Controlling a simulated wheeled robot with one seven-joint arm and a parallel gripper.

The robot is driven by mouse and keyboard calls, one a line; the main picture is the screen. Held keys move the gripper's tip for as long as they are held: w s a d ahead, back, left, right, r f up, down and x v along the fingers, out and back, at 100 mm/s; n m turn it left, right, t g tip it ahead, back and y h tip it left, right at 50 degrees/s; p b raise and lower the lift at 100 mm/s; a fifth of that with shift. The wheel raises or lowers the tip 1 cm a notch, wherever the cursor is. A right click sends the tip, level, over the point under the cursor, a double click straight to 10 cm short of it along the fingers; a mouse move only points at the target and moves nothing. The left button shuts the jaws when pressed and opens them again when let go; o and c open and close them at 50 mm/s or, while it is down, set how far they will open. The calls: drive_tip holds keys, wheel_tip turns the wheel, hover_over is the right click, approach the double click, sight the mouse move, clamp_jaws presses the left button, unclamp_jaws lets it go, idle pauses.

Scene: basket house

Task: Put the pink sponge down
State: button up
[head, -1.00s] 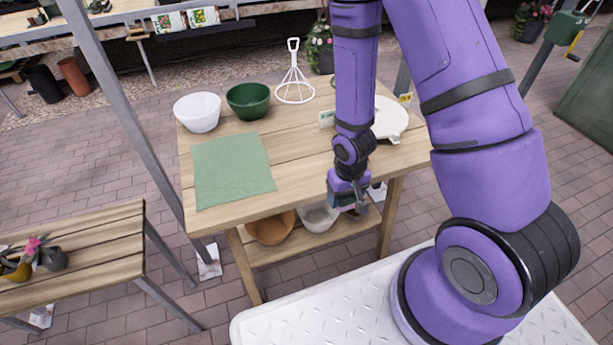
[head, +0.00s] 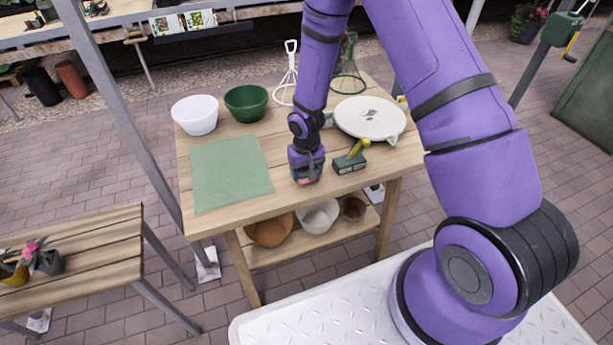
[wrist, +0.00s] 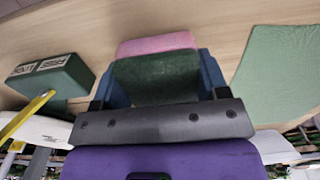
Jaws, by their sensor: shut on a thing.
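My gripper (head: 306,178) is over the wooden table (head: 235,219), between the green cloth and a small green block. In the wrist view my gripper (wrist: 157,82) is shut on the pink sponge (wrist: 157,44), with a blue finger on either side. The sponge has a pink layer and a dark green layer. In the head view only a small pink bit of it shows under the fingers, low over the tabletop. I cannot tell whether it touches the wood.
The green cloth (head: 230,172) lies left of my gripper. The green block (head: 349,163) with a yellow handle is close on the right. A white round plate (head: 370,118), a white bowl (head: 195,115) and a green bowl (head: 246,102) stand farther back. Bare wood lies in front.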

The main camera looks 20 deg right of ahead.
drive_tip(key=shift+f, duration=1.35)
drive_tip(key=o, duration=1)
drive_tip(key=shift+f, duration=0.15)
drive_tip(key=shift+c, duration=0.2)
wheel_tip(320, 180, up, 12)
drive_tip(key=shift+r, duration=0.25)
drive_tip(key=s+d+r+t, duration=0.1)
drive_tip(key=s+d+r, duration=0.1)
drive_tip(key=r, duration=0.6)
drive_tip(key=s+d+r+t, duration=0.1)
drive_tip(key=s+r, duration=0.2)
drive_tip(key=r, duration=0.5)
drive_tip(key=s+d+r, duration=0.2)
drive_tip(key=r, duration=0.6)
drive_tip(key=s+d+r+t, duration=0.1)
drive_tip(key=s+r, duration=0.5)
drive_tip(key=s, duration=0.4)
drive_tip(key=s+d+r+t, duration=0.1)
drive_tip(key=s+r+t, duration=0.1)
drive_tip(key=s+r, duration=0.4)
drive_tip(key=s, duration=0.4)
drive_tip(key=shift+s+r, duration=0.4)
